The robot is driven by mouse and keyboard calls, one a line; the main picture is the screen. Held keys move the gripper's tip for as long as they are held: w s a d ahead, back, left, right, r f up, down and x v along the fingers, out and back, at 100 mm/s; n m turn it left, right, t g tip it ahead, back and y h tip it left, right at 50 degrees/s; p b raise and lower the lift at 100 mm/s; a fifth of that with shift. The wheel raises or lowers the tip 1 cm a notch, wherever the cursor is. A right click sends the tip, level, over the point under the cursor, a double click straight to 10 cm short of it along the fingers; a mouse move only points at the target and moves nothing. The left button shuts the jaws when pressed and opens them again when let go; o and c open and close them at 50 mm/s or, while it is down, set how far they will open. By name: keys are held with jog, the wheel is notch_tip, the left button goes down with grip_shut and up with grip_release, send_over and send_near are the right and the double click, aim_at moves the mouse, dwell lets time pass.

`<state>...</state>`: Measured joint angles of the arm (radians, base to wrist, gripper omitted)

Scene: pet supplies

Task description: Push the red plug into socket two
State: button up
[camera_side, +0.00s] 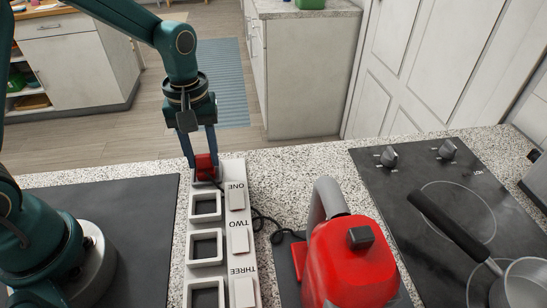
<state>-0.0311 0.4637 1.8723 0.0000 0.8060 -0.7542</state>
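The red plug (206,166) is between the fingers of my gripper (203,168), at the far end of the white socket strip (234,171). I cannot tell whether it touches the strip or hangs just above it. A dark cord trails from it towards the kettle. Nearer the camera come three square sockets, each beside a switch: socket one (193,208), socket two (191,247) and socket three (191,292), labelled ONE, TWO and THREE. All three look empty. The plug's prongs are hidden.
A red kettle (350,260) with a grey handle stands right of the strip, with the cord (262,222) looping between them. A black hob (440,215) with a pan (522,285) is further right. A dark mat (120,215) lies left of the strip.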

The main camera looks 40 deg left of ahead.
grip_shut()
jog(key=shift+r, duration=0.1)
